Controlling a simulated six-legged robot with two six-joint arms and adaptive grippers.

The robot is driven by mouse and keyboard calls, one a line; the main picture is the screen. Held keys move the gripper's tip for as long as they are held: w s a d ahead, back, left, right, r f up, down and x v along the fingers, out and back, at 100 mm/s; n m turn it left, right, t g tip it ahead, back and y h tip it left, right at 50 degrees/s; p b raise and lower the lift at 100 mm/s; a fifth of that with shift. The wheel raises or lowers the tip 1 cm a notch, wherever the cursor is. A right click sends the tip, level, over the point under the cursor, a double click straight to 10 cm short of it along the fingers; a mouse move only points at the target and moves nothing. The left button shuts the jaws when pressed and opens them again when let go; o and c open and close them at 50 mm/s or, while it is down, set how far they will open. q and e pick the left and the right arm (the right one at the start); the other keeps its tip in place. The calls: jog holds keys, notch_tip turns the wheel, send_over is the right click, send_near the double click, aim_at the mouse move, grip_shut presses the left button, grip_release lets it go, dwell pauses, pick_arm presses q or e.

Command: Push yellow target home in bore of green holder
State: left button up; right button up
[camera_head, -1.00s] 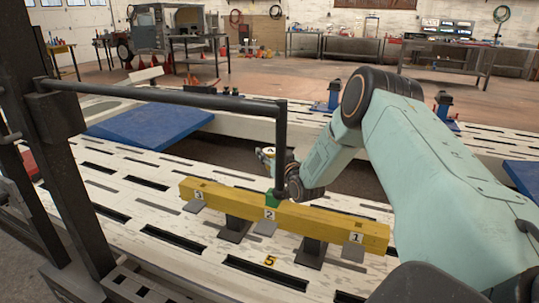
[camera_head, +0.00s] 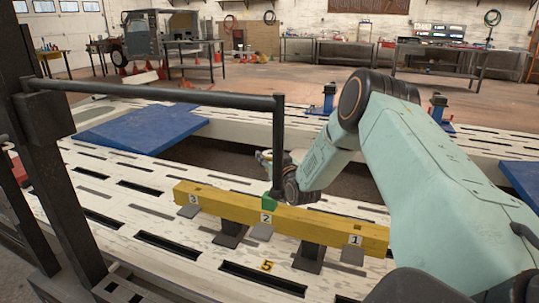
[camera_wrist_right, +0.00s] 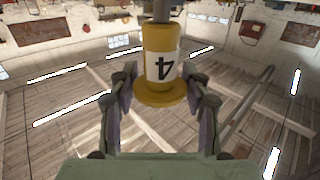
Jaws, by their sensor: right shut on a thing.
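The yellow target (camera_wrist_right: 160,45) carries a white label with a 4 and has a wide flange at its near end. It sits between the two fingers of my right gripper (camera_wrist_right: 160,92), which is shut on it. In the head view, the right gripper (camera_head: 266,160) is small and partly hidden behind a dark vertical rod. The green holder (camera_head: 268,203) sits at the middle of a yellow beam, just below the gripper and by the rod's lower end. Its bore cannot be made out, nor whether the target touches it. My left gripper is not in view.
The yellow beam (camera_head: 330,225) has plates numbered 1, 2 and 3 and stands on dark supports over a slotted pale bench (camera_head: 110,165). A dark frame (camera_head: 160,95) crosses from the left and drops its rod close to my right gripper. A blue panel (camera_head: 140,128) lies behind.

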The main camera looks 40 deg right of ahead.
jog(key=f, duration=0.2)
jog(key=b, duration=0.1)
jog(key=shift+w+d+f, duration=0.2)
jog(key=shift+w+f, duration=0.05)
jog(key=shift+f, duration=0.15)
jog(key=shift+f+b, duration=0.35)
jog(key=shift+f, duration=0.05)
jog(key=shift+s+a+f+b, duration=0.1)
jog(key=shift+a+f+b, duration=0.1)
jog(key=shift+b, duration=0.2)
jog(key=shift+d+f, duration=0.15)
jog(key=shift+f, duration=0.2)
jog(key=shift+r, duration=0.25)
jog(key=shift+f, duration=0.15)
dwell(0.3)
